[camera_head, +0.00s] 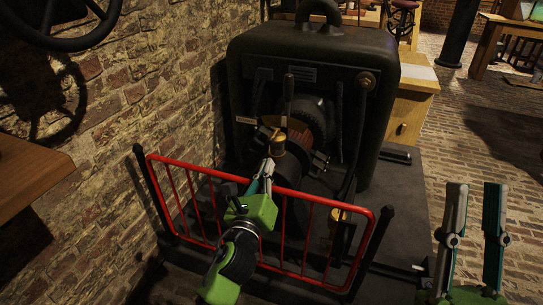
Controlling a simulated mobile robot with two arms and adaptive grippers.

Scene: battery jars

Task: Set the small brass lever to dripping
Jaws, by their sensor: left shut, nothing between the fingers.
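A small brass fitting (278,146) stands on the dark machine (236,70), in front of its round drum. A pale brass piece (263,134) shows at its top left; it may be the small lever, but its setting is too small to read. My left gripper (267,168) reaches over the red railing from the front. It is shut and empty, with its tips just below the brass fitting; I cannot tell whether they touch. My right gripper (474,188) is at the lower right, open and empty, fingers pointing up, away from the machine.
The red railing (203,171) with dark posts crosses in front of the machine, under my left arm. A brick wall (165,75) is close on the left, with a wooden tabletop (28,172). A wooden cabinet (415,105) stands behind right. The brick floor (475,130) on the right is clear.

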